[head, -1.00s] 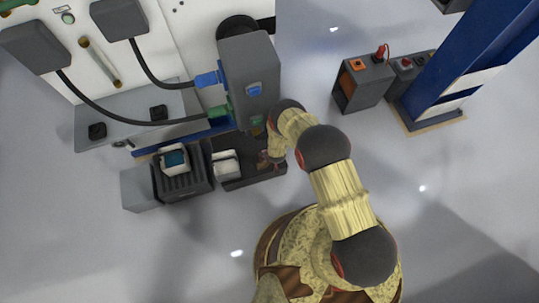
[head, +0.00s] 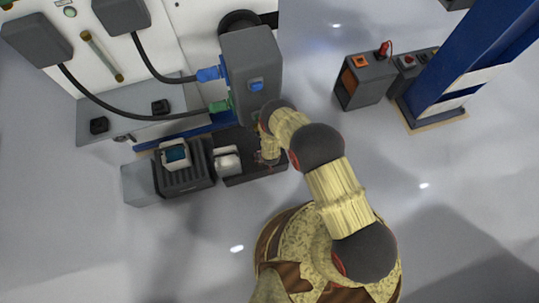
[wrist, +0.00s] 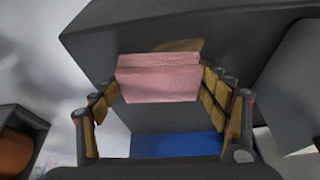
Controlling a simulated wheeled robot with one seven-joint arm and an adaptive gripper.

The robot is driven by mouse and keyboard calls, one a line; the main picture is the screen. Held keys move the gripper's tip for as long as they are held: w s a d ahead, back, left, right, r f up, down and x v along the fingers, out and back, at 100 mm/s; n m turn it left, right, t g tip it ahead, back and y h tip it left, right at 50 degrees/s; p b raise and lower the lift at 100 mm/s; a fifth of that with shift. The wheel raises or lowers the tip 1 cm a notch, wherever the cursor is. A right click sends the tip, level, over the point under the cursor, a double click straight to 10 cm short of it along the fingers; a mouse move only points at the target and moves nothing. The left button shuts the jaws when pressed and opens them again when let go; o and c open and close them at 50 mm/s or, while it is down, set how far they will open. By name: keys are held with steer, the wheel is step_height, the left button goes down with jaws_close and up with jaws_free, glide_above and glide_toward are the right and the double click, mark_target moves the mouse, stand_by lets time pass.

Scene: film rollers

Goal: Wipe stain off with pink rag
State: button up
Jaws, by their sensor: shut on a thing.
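The folded pink rag (wrist: 158,80) sits between the two fingers of my gripper (wrist: 160,92) in the wrist view; the gripper is shut on it. Behind the rag is a dark grey surface (wrist: 110,45). A brownish patch that looks like the stain (wrist: 186,45) shows on it just above the rag's top edge, partly hidden by the rag. I cannot tell whether the rag touches the surface. In the head view my arm reaches to the foot of the grey machine housing (head: 250,75); the rag and stain are not clear there.
A dark open tray (head: 240,178) lies under my wrist, with a white item (head: 227,160) in it. A dark ribbed crate (head: 185,180) stands to its left. Grey boxes (head: 367,78) and a blue post (head: 470,60) stand at right. The floor in front is clear.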

mark_target(254, 159)
steer(key=shift+s+a, duration=0.4)
steer(key=shift+a, duration=0.8)
steer(key=shift+s+a, duration=0.35)
steer(key=shift+a, duration=0.9)
steer(key=shift+s+a, duration=0.4)
steer(key=shift+a, duration=0.8)
steer(key=shift+f, duration=0.1)
steer(key=shift+d, duration=0.1)
steer(key=shift+w+d, duration=0.2)
steer(key=shift+d, duration=0.8)
steer(key=shift+w+d, duration=0.3)
steer(key=shift+d, duration=0.55)
steer(key=shift+w+d, duration=0.25)
steer(key=shift+d, duration=0.65)
steer(key=shift+w+d, duration=0.3)
steer(key=shift+d, duration=0.55)
steer(key=shift+w+d, duration=0.25)
steer(key=shift+d, duration=0.65)
steer(key=shift+w+d, duration=0.25)
steer(key=shift+d, duration=0.65)
steer(key=shift+r+p, duration=2)
steer(key=shift+r, duration=1)
